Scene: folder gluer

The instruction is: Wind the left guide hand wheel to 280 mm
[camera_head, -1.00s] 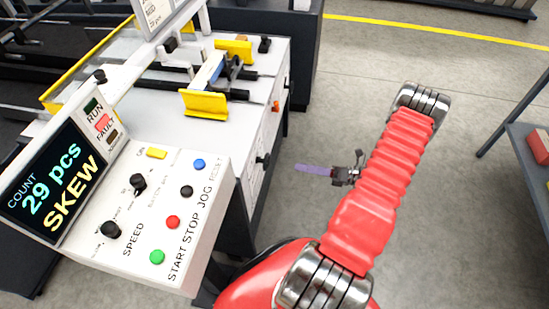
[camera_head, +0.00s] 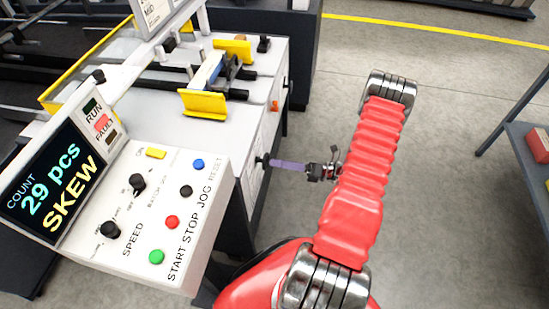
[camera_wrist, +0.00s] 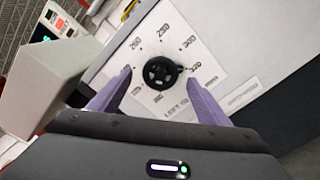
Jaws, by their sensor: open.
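The left guide hand wheel is a black wheel (camera_wrist: 160,71) on a white dial plate (camera_wrist: 186,30) in the wrist view. The dial carries printed numbers, among them 260, 280 and 300, and partly legible lettering that starts with "LEFT". A dark knob shows on the wheel's right rim. My gripper (camera_wrist: 160,85) is open, with its two purple fingers left and right of the wheel in that view; I cannot tell whether they touch it. In the head view my gripper (camera_head: 272,162) points left at the machine's side, where the wheel is mostly hidden.
The control panel (camera_head: 140,215) stands left of my arm, its screen (camera_head: 52,178) reading "29 pcs SKEW". A small orange part (camera_head: 275,105) sticks out from the machine's side. The floor (camera_head: 440,200) right of my arm is clear up to a shelf (camera_head: 530,150).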

